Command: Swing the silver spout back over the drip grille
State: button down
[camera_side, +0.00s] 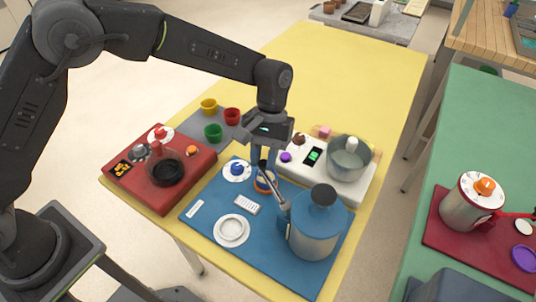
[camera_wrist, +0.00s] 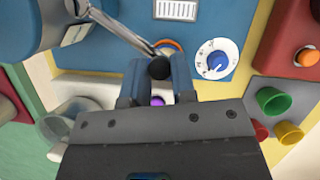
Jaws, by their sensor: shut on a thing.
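The silver spout (camera_side: 279,194) runs from the side of a blue canister (camera_side: 317,236) with a dark knob on its lid. It points up and left, away from the slotted white drip grille (camera_side: 246,204). The spout (camera_wrist: 122,32) and grille (camera_wrist: 176,10) also show in the wrist view. My gripper (camera_side: 263,163) has its blue fingers shut on the black ball (camera_wrist: 159,68) at the spout's end. The ball sits above or beside an orange-rimmed round thing (camera_side: 265,182), mostly hidden by my fingers. The grille lies left of the spout, with nothing over it.
On the blue board (camera_side: 200,225) are a white dial with a blue knob (camera_side: 237,170) and a round white dish (camera_side: 231,230). A red unit (camera_side: 185,190) stands left; a white unit with a pot (camera_side: 348,160) stands right. Coloured cups (camera_side: 213,132) stand behind.

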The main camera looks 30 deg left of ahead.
jog(key=shift+s+a+n+t+h, duration=0.15)
jog(key=shift+s+a+n+h, duration=0.2)
jog(key=shift+s+n, duration=0.65)
jog(key=shift+s+a+n+t+h, duration=0.2)
jog(key=shift+s+n+h, duration=0.2)
jog(key=shift+s+n, duration=0.6)
jog(key=shift+s+a+n+t+h, duration=0.15)
jog(key=shift+s+a+n+h, duration=0.2)
jog(key=shift+s+n, duration=0.6)
jog(key=shift+w+n, duration=0.2)
jog(key=shift+n, duration=0.05)
jog(key=c, duration=1)
grip_release()
jog(key=shift+o, duration=0.2)
jog(key=v, duration=1.4)
